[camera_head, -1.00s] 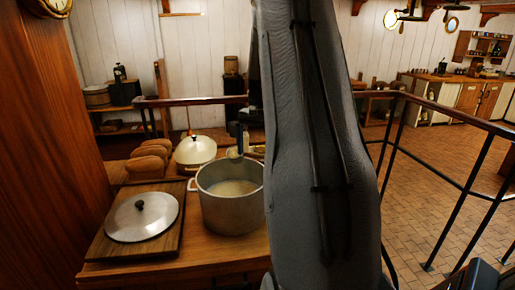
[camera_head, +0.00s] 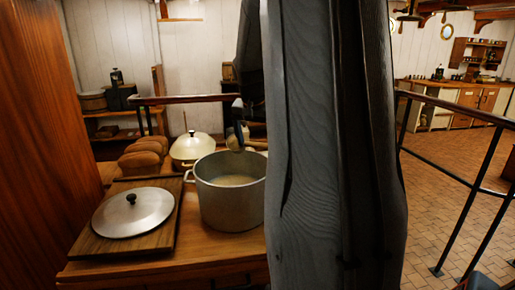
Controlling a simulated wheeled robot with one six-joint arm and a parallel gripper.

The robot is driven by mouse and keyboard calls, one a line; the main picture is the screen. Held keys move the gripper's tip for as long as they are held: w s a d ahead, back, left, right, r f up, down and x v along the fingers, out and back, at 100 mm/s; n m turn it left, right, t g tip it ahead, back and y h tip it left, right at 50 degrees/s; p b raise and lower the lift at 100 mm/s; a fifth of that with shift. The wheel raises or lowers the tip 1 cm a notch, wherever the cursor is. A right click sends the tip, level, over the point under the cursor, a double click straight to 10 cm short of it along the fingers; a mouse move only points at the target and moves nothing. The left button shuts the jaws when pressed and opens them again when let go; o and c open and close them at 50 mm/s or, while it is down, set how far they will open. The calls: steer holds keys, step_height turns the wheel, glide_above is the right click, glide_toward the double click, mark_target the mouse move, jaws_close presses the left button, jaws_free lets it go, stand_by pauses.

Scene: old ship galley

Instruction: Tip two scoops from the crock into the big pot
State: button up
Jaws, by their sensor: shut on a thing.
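The big pot (camera_head: 229,207) is a grey metal pot standing open on the wooden counter, with pale contents (camera_head: 233,181) inside. My gripper (camera_head: 240,112) is above and behind the pot's far rim, mostly hidden by my arm. It is shut on a small scoop (camera_head: 234,143), whose bowl hangs tilted near the far rim. I cannot tell whether the scoop holds anything. I cannot make out the crock; my arm covers the area right of the pot.
The pot lid (camera_head: 133,213) lies on a dark wooden board (camera_head: 100,246) left of the pot. Brown loaves (camera_head: 139,162) and a cream lidded dish (camera_head: 192,148) stand behind. A railing (camera_head: 185,100) runs beyond the counter.

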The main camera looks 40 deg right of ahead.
steer(key=shift+s+a+f+t+h+b, duration=0.1)
steer(key=shift+a+f+t+h+b, duration=0.35)
steer(key=shift+b, duration=1.9)
steer(key=shift+s+a+t+h+b, duration=0.2)
steer(key=shift+h+b, duration=0.45)
steer(key=shift+b, duration=1.7)
steer(key=h+b, duration=0.1)
steer(key=b, duration=0.3)
steer(key=t+b, duration=0.1)
steer(key=b, duration=0.3)
steer(key=h+b, duration=0.1)
steer(key=b, duration=0.4)
steer(key=shift+s+a+f+t+h, duration=0.15)
steer(key=shift+a+f+t+h, duration=0.1)
steer(key=shift+a+h, duration=0.1)
steer(key=shift+s+b, duration=0.1)
steer(key=shift+b, duration=0.8)
steer(key=shift+a+r, duration=0.1)
steer(key=shift+r, duration=0.05)
